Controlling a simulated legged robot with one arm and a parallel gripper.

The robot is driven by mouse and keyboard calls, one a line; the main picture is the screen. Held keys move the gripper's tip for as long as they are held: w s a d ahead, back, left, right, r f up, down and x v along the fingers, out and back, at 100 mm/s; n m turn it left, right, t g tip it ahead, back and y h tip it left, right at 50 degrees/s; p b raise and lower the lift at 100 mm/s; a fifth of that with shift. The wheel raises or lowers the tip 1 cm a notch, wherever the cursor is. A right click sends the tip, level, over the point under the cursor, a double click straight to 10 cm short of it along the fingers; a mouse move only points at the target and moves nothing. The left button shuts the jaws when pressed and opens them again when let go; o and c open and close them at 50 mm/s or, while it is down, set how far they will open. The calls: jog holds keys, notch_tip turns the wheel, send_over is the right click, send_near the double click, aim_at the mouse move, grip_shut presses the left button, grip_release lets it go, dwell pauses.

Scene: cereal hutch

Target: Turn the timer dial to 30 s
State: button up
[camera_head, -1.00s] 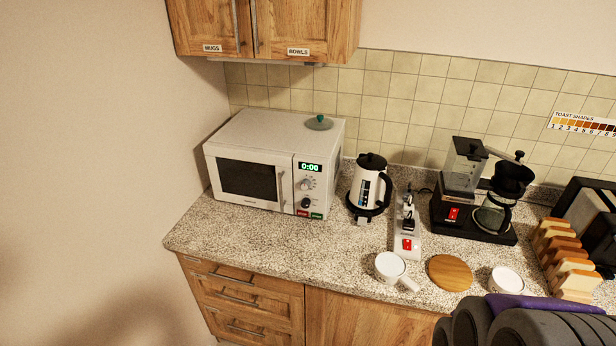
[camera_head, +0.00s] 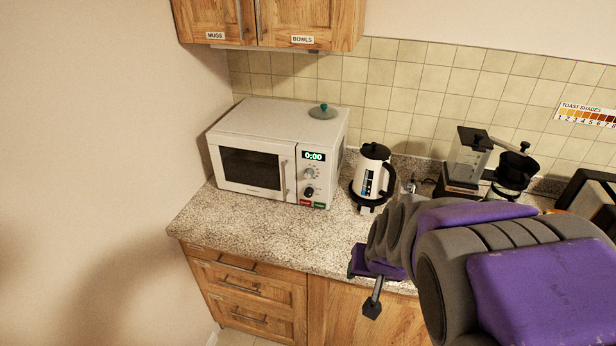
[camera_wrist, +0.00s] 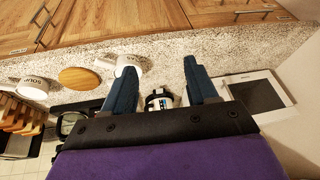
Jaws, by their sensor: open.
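The white microwave (camera_head: 250,148) stands at the left end of the counter, door shut, its display (camera_head: 313,156) reading 0:00. Below the display are two knobs, a light upper dial (camera_head: 309,173) and a darker lower dial (camera_head: 308,191). I cannot read their markings or tell which is the timer. My gripper (camera_head: 372,295) hangs in front of the counter edge, right of the microwave and apart from it. In the wrist view its two blue fingers (camera_wrist: 161,72) are spread with nothing held between them. The microwave (camera_wrist: 258,94) shows at the right there, its dials not distinguishable.
A white kettle (camera_head: 371,172) stands right of the microwave. A coffee maker (camera_head: 465,160) stands farther right, partly behind my arm. The wrist view shows a mug (camera_wrist: 132,62), a wooden disc (camera_wrist: 80,78) and bread slices (camera_wrist: 18,117). Counter before the microwave (camera_head: 250,215) is clear.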

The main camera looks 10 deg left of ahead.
jog(key=w+a+f+t, duration=0.2)
jog(key=w+a+t, duration=0.3)
jog(key=w, duration=0.8)
jog(key=t+h, duration=0.4)
jog(key=t, duration=0.5)
send_near(307, 177)
jog(key=w, duration=0.2)
jog(key=w+b, duration=0.1)
jog(key=w, duration=0.1)
jog(key=w+d+b, duration=0.1)
jog(key=w, duration=0.2)
jog(key=shift+w, duration=0.1)
jog(key=shift+w+d+r, duration=0.1)
jog(key=shift+w+r, duration=0.1)
jog(key=shift+w, duration=0.45)
jog(key=shift+c, duration=0.4)
